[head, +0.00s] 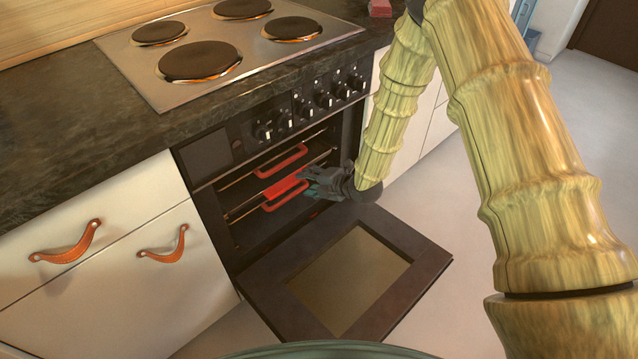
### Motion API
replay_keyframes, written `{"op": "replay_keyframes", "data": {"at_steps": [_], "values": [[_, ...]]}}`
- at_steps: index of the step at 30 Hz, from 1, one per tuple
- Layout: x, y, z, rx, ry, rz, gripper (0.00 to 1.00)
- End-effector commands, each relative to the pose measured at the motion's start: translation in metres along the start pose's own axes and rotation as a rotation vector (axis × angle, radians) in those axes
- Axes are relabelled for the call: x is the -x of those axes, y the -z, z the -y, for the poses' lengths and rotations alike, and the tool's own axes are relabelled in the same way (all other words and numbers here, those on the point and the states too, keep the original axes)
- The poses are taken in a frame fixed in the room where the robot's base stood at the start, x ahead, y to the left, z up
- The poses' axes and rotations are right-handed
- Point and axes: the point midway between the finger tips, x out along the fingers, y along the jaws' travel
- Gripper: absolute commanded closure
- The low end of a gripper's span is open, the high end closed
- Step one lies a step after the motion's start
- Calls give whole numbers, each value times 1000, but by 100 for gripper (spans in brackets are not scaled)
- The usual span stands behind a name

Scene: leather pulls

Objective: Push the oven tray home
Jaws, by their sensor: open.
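The oven (210,155) stands open under the hob. Inside it are two red handle shapes, an upper one (281,160) and a lower one (285,205), with a flat red piece (284,187) between them. Which of these belong to the oven tray I cannot tell, and the tray's body is hard to make out in the dark cavity. My gripper (312,181) is open at the oven mouth, its fingers pointing left at the right end of the flat red piece. Whether they touch it I cannot tell. My gripper and arm hide the right part of the opening.
The oven door (420,262) hangs folded down below the opening. Oven knobs (303,108) line the panel above. White drawers with leather pulls (68,243) are at the left. The dark worktop (60,130) carries the hob (122,60). Floor to the right is clear.

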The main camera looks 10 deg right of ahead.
Motion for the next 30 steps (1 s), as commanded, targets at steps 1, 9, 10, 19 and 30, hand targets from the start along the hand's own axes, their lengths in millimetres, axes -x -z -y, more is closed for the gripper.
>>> {"op": "replay_keyframes", "data": {"at_steps": [1,9,10,19,30], "values": [[-9,0,1,0,-2,0,54],[-42,0,1,0,0,0,54],[-44,0,1,-1,1,0,54],[-54,0,0,-1,0,0,54],[-54,0,0,-1,0,0,88]]}}
